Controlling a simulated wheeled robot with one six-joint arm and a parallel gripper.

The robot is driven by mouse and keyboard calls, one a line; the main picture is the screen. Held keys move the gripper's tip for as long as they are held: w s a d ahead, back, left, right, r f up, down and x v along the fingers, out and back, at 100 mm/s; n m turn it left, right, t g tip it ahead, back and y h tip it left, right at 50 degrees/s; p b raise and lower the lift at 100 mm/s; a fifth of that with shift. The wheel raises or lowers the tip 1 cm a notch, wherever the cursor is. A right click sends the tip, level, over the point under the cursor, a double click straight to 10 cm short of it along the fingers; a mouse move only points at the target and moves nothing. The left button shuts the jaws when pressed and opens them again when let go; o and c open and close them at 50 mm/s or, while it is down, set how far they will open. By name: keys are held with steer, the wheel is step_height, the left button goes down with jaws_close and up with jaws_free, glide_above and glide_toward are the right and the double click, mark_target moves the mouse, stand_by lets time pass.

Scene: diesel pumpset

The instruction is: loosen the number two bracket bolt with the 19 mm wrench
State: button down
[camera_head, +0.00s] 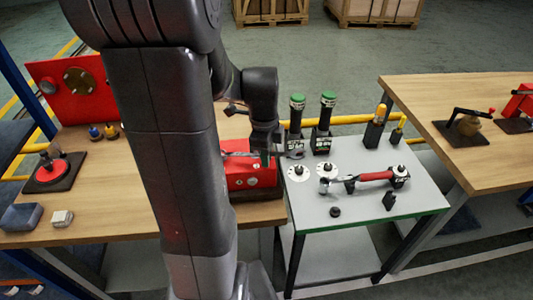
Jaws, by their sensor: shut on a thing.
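A red block with round fittings on its front (252,180) sits at the right end of the left wooden bench, partly hidden by my arm. My gripper (265,153) is over the top of this block, pointing down, and is shut on a slim metal tool, which looks like a wrench (294,154). One end of the tool sticks out to the right, over the edge of the grey table. The other end lies to the left above the red block. Whether it sits on a bolt cannot be told. The bolt numbers are not readable.
A red-handled tool (375,176) lies on the grey table (345,214), with two white dials (299,172), green-capped tools (325,122) and a yellow-handled tool (376,126). A red panel (75,88) stands on the left bench. A wooden bench (430,92) stands right.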

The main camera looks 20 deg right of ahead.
steer(key=shift+f, duration=0.2)
steer(key=shift+f+b, duration=0.35)
steer(key=shift+b, duration=0.15)
steer(key=shift+w+d+n, duration=0.6)
steer(key=shift+w+n, duration=0.2)
steer(key=shift+n, duration=0.1)
steer(key=w+n, duration=0.1)
steer(key=w+d+n+p, duration=0.1)
steer(key=shift+w+f+n, duration=0.1)
steer(key=shift+w+n, duration=0.2)
steer(key=shift+w, duration=0.1)
steer(key=w+n, duration=0.2)
steer(key=w, duration=0.1)
steer(key=shift+d+n, duration=0.35)
steer(key=shift+n, duration=0.05)
steer(key=shift+w+n+p, duration=0.4)
steer(key=shift+w+n, duration=0.7)
steer(key=shift+w, duration=0.15)
